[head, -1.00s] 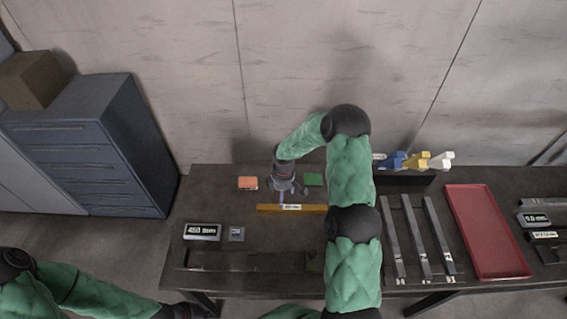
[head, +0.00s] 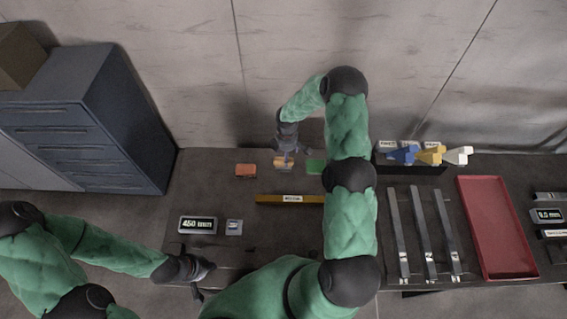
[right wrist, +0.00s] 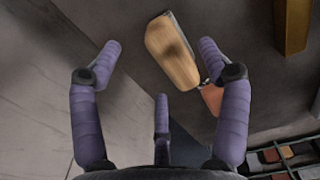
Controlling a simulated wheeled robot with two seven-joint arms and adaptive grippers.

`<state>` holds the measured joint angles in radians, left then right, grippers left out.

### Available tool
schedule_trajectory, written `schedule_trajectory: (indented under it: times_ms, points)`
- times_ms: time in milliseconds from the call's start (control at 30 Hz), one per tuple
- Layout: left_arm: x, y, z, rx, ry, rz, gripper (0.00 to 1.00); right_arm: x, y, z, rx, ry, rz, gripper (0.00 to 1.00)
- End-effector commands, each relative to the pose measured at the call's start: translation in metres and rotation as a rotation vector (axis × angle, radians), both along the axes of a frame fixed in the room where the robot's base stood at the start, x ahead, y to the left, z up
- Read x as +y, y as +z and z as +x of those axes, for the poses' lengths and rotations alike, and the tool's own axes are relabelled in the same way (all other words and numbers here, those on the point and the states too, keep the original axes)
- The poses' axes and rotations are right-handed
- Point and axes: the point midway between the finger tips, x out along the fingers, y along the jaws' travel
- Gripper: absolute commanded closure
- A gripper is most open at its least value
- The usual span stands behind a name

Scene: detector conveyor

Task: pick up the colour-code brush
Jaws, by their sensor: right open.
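A tan, wood-coloured block with a thin dark edge, seemingly the brush, lies on the table. In the right wrist view the brush (right wrist: 172,52) is tilted between the spread purple fingers, its lower end near the right finger. In the head view the brush (head: 283,162) shows partly beneath my right gripper (head: 287,153). My right gripper (right wrist: 165,85) is open and empty, above the brush; contact cannot be made out. My left gripper (head: 206,280) is at the table's front left, its dark fingers spread, with nothing seen between them.
Orange (head: 246,170) and green (head: 316,167) blocks flank the brush. A yellow bar (head: 290,199) lies in front. A 450 mm display (head: 198,225) is at front left. To the right are a rack (head: 412,168) with coloured pieces, metal rails (head: 422,230) and a red tray (head: 497,228).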

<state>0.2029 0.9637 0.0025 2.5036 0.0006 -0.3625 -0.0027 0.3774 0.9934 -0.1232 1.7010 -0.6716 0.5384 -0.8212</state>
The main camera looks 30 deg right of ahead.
Motion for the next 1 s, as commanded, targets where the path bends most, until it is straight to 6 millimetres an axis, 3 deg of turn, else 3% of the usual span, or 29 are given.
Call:
schedule_trajectory:
  times_ms: [167, 600, 900, 1000]
  points:
    - [0.0, 0.001, 0.0, 0.0, 0.0, 0.0, 1.0, 0.002, -0.008, 0.0, 0.0, 0.0, 0.0, 0.24]
    - [0.0, 0.008, 0.0, 0.0, 0.0, 0.0, 1.0, 0.012, -0.052, 0.003, 0.001, 0.0, 0.001, 0.24]
    - [0.0, 0.008, 0.0, 0.0, 0.0, 0.0, 1.0, 0.012, -0.055, 0.004, -0.001, 0.0, -0.001, 0.24]
    - [0.0, 0.008, 0.0, 0.0, 0.0, 0.0, 1.0, 0.012, -0.055, 0.003, -0.001, 0.0, -0.001, 0.49]
